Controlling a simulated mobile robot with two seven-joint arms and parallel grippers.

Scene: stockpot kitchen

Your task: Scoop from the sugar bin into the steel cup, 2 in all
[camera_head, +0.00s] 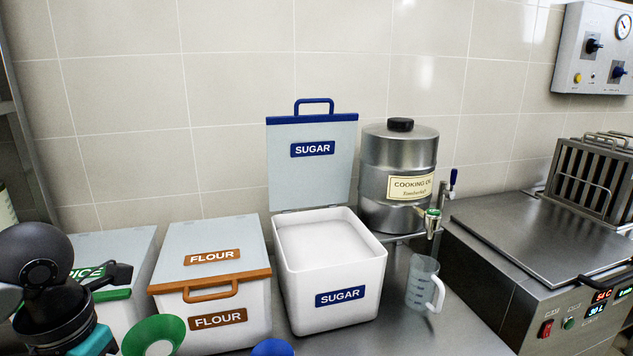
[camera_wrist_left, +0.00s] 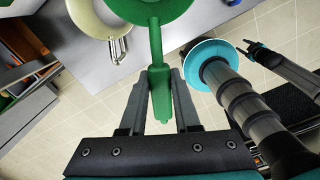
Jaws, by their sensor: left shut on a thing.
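The white sugar bin (camera_head: 335,286) stands on the counter in the head view with its lid (camera_head: 312,175) raised. It is filled nearly to the rim with white sugar (camera_head: 322,242). My left gripper (camera_wrist_left: 158,95) is shut on the handle of a green scoop (camera_wrist_left: 155,45). In the head view the scoop's round green bowl (camera_head: 142,334) is at the bottom, in front of the flour bin and left of the sugar bin. I cannot tell what is in it. A dark two-pronged end, probably my right gripper (camera_wrist_left: 257,50), shows small in the wrist view. I cannot make out the steel cup.
The closed flour bin (camera_head: 210,270) and spice bin (camera_head: 110,305) stand left of the sugar bin. A cooking oil drum (camera_head: 385,150) and a clear measuring jug (camera_head: 419,287) are to its right. A blue thing (camera_head: 272,347) is cut off below. A fryer (camera_head: 540,260) is at right.

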